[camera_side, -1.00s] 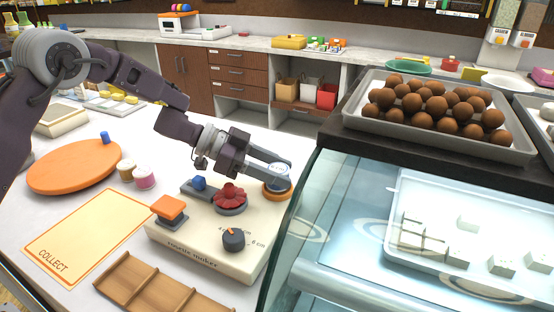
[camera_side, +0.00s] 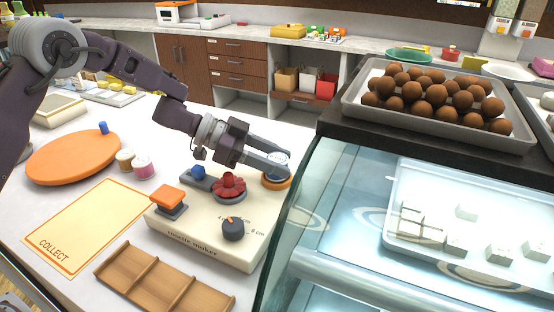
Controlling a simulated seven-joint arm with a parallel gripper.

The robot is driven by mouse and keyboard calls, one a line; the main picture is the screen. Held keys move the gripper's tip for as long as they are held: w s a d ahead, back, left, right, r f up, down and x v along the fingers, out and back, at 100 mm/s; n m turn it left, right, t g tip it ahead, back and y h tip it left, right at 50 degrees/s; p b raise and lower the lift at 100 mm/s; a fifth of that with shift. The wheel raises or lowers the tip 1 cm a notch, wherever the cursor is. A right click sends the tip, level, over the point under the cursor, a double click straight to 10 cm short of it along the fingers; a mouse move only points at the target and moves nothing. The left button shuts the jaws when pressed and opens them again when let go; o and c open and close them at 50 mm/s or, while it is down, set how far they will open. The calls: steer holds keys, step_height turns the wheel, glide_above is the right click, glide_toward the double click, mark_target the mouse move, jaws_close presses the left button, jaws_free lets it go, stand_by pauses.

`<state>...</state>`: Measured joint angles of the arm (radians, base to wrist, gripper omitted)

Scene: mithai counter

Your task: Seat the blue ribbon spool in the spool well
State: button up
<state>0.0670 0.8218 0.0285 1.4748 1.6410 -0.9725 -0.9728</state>
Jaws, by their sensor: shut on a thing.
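My gripper (camera_side: 282,162) is shut on the blue ribbon spool (camera_side: 277,157), whose pale blue and whitish edge shows between the fingers. The spool is at the orange-ringed spool well (camera_side: 279,184) at the back right corner of the cream rosette maker (camera_side: 203,239). The fingers hide much of the spool and part of the well. I cannot tell whether the spool is down in the well or just above it.
The rosette maker also carries a red rosette (camera_side: 229,186), a blue knob (camera_side: 198,172), an orange button (camera_side: 168,197) and a dark dial (camera_side: 233,229). Two other spools (camera_side: 144,169) stand left. The glass display case (camera_side: 330,215) rises close on the right.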

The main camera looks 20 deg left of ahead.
steer(key=shift+f, duration=0.55)
steer(key=o, duration=1.1)
steer(key=shift+v, duration=5.5)
steer(key=shift+f, duration=0.1)
